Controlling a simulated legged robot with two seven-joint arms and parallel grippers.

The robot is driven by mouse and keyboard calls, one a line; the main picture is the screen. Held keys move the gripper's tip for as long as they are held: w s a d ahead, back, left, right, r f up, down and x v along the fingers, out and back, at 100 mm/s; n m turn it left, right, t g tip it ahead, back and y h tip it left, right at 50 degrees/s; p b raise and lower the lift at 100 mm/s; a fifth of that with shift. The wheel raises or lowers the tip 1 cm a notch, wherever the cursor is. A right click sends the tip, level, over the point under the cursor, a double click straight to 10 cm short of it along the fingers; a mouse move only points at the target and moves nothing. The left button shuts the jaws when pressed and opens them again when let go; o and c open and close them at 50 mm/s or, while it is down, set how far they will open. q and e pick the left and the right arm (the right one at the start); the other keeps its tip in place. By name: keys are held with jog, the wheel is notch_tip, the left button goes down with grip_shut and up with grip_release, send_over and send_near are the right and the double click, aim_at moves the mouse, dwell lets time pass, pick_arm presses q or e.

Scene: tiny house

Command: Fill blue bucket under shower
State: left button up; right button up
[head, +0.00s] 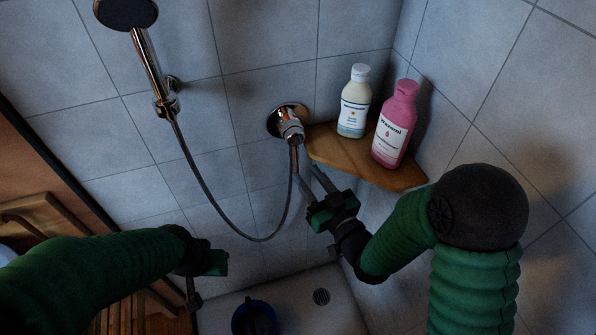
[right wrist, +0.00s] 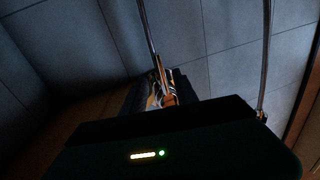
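The blue bucket (head: 255,318) stands on the shower floor at the bottom of the head view, partly cut off by the frame edge. The shower head (head: 126,12) hangs on its wall holder at the upper left. The chrome shower valve (head: 290,126) is on the wall, with its lever pointing down; it also shows in the right wrist view (right wrist: 164,92). One finger is close to the lever; contact is unclear. My left gripper (head: 194,290) is low at the left, its fingers mostly hidden.
A wooden corner shelf (head: 365,160) right of the valve holds a cream bottle (head: 354,103) and a pink bottle (head: 395,125). The hose (head: 218,208) loops down between my arms. Wooden furniture (head: 45,215) stands at the left.

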aim_at(298, 164)
jog(key=x, duration=0.6)
jog(key=shift+a+r, duration=0.1)
jog(key=shift+r, duration=0.05)
grip_shut()
dwell(1.1)
